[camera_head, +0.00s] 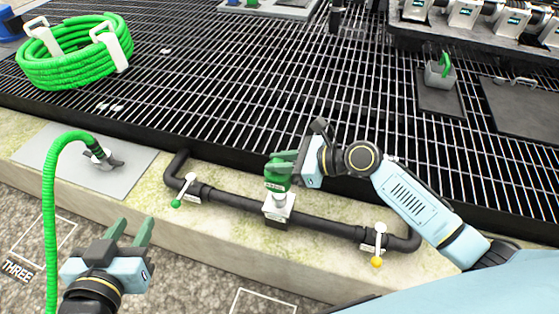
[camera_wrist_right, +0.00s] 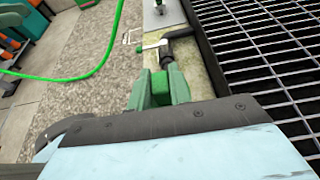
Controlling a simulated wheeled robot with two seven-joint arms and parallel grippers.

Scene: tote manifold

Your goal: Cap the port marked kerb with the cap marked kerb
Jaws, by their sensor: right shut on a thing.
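My right gripper (camera_head: 282,163) is shut on a green cap (camera_head: 275,183). It holds the cap at the top of a pale, square-based port (camera_head: 279,207) in the middle of the black pipe. I cannot tell whether the cap is seated or just above the port, and I cannot read its marking. In the right wrist view, a green piece (camera_wrist_right: 160,88) sits between the green fingers; the port is hidden there. My left gripper (camera_head: 132,233) is open and empty over the gravel at the lower left.
The black pipe (camera_head: 325,225) runs along the concrete ledge, with a green-tipped valve handle (camera_head: 184,190) and an orange-tipped one (camera_head: 377,245). A green hose (camera_head: 48,200) rises near my left gripper. A coiled hose (camera_head: 75,62) and a grey block (camera_head: 440,73) lie on the grating.

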